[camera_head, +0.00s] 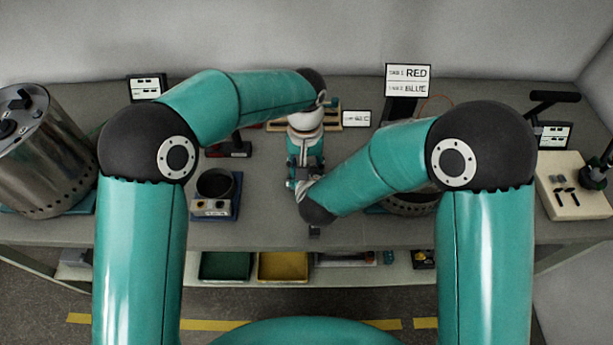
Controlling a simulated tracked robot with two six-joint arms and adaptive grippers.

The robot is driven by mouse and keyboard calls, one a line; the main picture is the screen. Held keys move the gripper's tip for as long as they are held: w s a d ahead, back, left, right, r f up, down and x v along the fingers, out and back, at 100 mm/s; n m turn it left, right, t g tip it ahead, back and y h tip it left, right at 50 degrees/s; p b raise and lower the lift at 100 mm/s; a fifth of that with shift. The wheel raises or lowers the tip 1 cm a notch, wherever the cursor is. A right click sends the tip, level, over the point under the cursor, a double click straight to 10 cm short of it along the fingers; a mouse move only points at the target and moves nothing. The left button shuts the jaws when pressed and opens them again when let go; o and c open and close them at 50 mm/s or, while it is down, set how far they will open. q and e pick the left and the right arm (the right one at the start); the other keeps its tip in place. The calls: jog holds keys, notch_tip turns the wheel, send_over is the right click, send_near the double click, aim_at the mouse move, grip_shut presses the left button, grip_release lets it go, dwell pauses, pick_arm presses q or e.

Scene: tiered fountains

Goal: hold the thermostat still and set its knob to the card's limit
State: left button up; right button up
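I cannot surely make out a thermostat or its knob; my arms cover the middle of the bench. A small white card (357,118) with dark print stands behind my wrists, too small to read surely. My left gripper (302,181) points down at mid-bench, close against my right wrist. My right arm comes in from the right and ends at the same place; its fingers are hidden. Whether either gripper is open or shut does not show.
A blue-based device (213,208) with a black round pot stands left of centre. A steel tank (42,155) stands far left. A sign (408,81) reads RED and BLUE. A cream board (571,205) is at right. Green (225,266) and yellow (282,266) trays sit below.

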pick_arm(q)
grip_shut()
jog(key=m, duration=0.4)
jog(key=shift+a+m, duration=0.1)
jog(key=shift+m, duration=0.3)
jog(key=m, duration=0.5)
jog(key=shift+f, duration=0.1)
jog(key=shift+s, duration=0.1)
grip_release()
jog(key=shift+r, duration=4.1)
